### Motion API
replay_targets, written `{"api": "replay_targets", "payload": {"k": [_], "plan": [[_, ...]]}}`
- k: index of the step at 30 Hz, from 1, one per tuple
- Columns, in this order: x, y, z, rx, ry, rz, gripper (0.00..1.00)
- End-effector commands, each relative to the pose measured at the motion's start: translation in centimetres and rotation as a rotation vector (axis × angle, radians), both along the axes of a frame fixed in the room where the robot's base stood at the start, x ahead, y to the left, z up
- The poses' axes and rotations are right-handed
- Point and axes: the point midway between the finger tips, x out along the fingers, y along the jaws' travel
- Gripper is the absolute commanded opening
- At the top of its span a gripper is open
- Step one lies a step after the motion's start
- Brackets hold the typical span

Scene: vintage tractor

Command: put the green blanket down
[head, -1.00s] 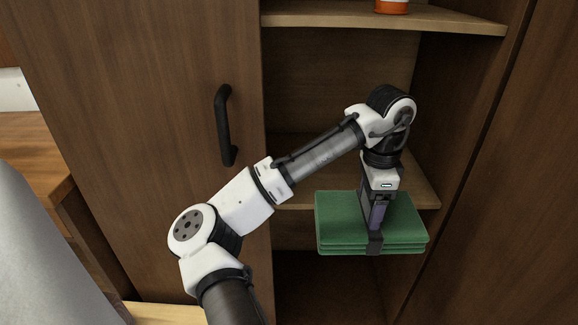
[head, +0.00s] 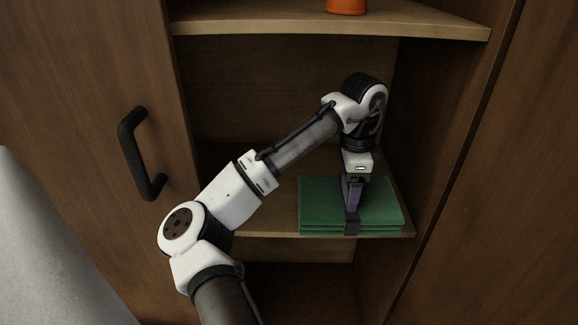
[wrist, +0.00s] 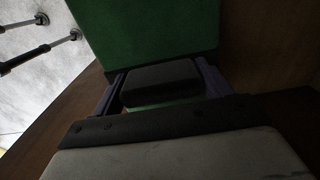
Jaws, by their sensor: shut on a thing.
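The green blanket (head: 385,205) is folded into a flat stack. In the head view it is at the right end of the middle cabinet shelf (head: 262,219), close to the right side wall. My gripper (head: 351,222) points down and is shut on the blanket's front edge. I cannot tell whether the blanket rests on the shelf or is just above it. In the wrist view the blanket (wrist: 150,35) fills the top middle, beyond the fingers. Its underside is hidden.
An upper shelf (head: 300,22) with an orange object (head: 346,6) is above my arm. A cabinet door with a black handle (head: 140,155) is at the left. The middle shelf is bare left of the blanket. A dark compartment lies below.

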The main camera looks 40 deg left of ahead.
Motion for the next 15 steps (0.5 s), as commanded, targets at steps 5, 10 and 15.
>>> {"api": "replay_targets", "payload": {"k": [5, 10, 15], "plan": [[0.2, 4.7, 0.2, -0.002, 0.000, 0.005, 0.18], [0.3, 8.8, 0.1, -0.002, 0.000, 0.004, 0.18], [0.5, 11.1, 0.1, -0.002, -0.001, 0.001, 0.18]]}}
